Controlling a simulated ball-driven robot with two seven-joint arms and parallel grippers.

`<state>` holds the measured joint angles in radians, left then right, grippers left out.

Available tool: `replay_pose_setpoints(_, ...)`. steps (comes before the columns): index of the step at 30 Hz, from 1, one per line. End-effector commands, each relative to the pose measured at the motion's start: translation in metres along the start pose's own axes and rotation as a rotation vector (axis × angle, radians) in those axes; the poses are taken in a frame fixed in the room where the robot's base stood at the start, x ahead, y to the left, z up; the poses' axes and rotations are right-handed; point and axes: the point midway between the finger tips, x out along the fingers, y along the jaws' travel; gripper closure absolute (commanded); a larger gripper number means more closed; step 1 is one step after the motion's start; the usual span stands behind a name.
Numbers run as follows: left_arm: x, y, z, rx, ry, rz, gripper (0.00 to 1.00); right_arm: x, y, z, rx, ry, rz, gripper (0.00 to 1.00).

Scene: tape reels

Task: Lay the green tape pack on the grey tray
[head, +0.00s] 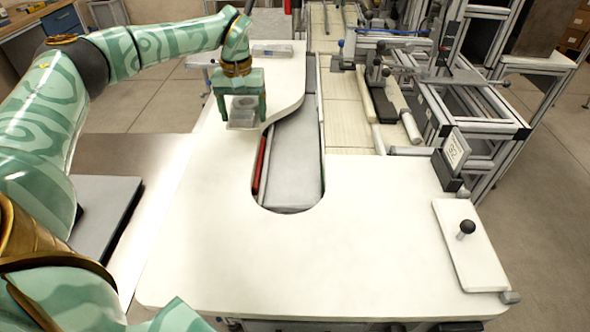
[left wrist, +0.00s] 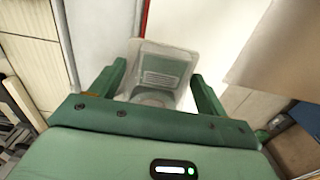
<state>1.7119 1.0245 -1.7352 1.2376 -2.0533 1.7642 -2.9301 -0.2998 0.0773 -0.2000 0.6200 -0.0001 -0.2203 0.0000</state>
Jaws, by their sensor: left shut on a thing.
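My left gripper (head: 241,117) points down over the far left part of the white table and is shut on a pack, which I take for the green tape pack (head: 243,106). In the left wrist view the pack (left wrist: 163,72) is clear and pale grey-green, with a printed label and a round reel shape, between both fingers (left wrist: 160,80). I cannot tell whether its lower edge touches the table. A flat grey slab (head: 97,205) with dark sides lies at the left; it may be the grey tray. My right gripper is not in view.
The white table (head: 300,265) has a U-shaped cutout with a grey strip (head: 293,165) and a red bar (head: 260,165) in it. A small grey item (head: 272,50) lies farther back. A plate with a black knob (head: 467,227) is at right. The front middle is clear.

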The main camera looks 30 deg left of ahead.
Motion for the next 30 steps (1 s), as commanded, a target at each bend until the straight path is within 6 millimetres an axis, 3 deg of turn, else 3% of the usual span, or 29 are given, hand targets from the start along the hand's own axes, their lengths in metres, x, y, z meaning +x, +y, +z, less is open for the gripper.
replay_pose_setpoints(9, 0.044, 0.080, 0.033, 0.007, -0.004, -0.002, 0.52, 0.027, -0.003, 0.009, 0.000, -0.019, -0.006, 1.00)
replay_pose_setpoints(12, 0.064, 0.093, 0.038, 0.004, -0.004, -0.002, 0.52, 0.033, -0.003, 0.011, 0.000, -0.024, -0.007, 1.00)
replay_pose_setpoints(20, 0.079, 0.108, 0.044, 0.002, 0.000, 0.000, 0.52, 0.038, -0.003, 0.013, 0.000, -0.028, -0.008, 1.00)
replay_pose_setpoints(24, 0.098, 0.121, 0.050, 0.005, -0.004, -0.001, 0.52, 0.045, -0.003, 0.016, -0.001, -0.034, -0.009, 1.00)
replay_pose_setpoints(27, 0.120, 0.120, 0.050, 0.001, -0.005, -0.003, 0.52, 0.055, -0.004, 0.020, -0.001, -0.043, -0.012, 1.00)
replay_pose_setpoints(30, 0.128, 0.120, 0.049, 0.001, -0.002, -0.001, 0.52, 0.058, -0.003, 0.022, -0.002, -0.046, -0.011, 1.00)
